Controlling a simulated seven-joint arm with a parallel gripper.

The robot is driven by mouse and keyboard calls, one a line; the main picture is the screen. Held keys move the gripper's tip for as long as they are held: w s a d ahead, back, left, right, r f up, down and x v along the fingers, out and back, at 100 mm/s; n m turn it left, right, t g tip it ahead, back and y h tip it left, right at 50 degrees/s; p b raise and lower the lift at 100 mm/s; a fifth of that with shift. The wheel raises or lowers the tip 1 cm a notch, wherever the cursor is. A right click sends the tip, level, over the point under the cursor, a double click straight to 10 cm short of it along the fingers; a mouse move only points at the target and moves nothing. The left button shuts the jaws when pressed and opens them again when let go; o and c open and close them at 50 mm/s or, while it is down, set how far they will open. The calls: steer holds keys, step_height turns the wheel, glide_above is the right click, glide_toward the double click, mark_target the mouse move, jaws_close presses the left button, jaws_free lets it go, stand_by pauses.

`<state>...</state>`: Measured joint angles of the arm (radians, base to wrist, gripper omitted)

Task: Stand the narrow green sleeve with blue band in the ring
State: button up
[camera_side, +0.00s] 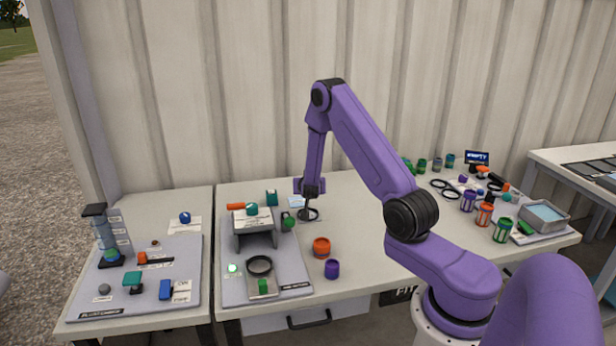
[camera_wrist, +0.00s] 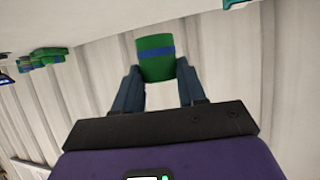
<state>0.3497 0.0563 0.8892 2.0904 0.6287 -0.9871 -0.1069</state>
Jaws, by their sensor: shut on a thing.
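In the wrist view, the green sleeve with a blue band (camera_wrist: 155,45) is between the two fingers of my gripper (camera_wrist: 157,70), which is shut on it. The sleeve is clear of any surface there, with the wall behind it. In the side view, my gripper (camera_side: 308,202) is over the back of the middle table; the sleeve is too small there to tell apart surely. A black ring (camera_side: 260,265) stands at the front of the grey board. Another dark ring shape (camera_side: 309,214) shows just below my gripper. I cannot tell which ring the task names.
A dark grey stand (camera_side: 253,241) is left of my gripper. An orange cup (camera_side: 321,247) and a purple cup (camera_side: 332,268) stand right of the board. Several coloured sleeves, loose black rings (camera_side: 440,183) and a metal tray (camera_side: 543,216) crowd the table's right end.

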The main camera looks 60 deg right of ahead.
steer(key=shift+f, duration=4)
steer(key=o, duration=1.2)
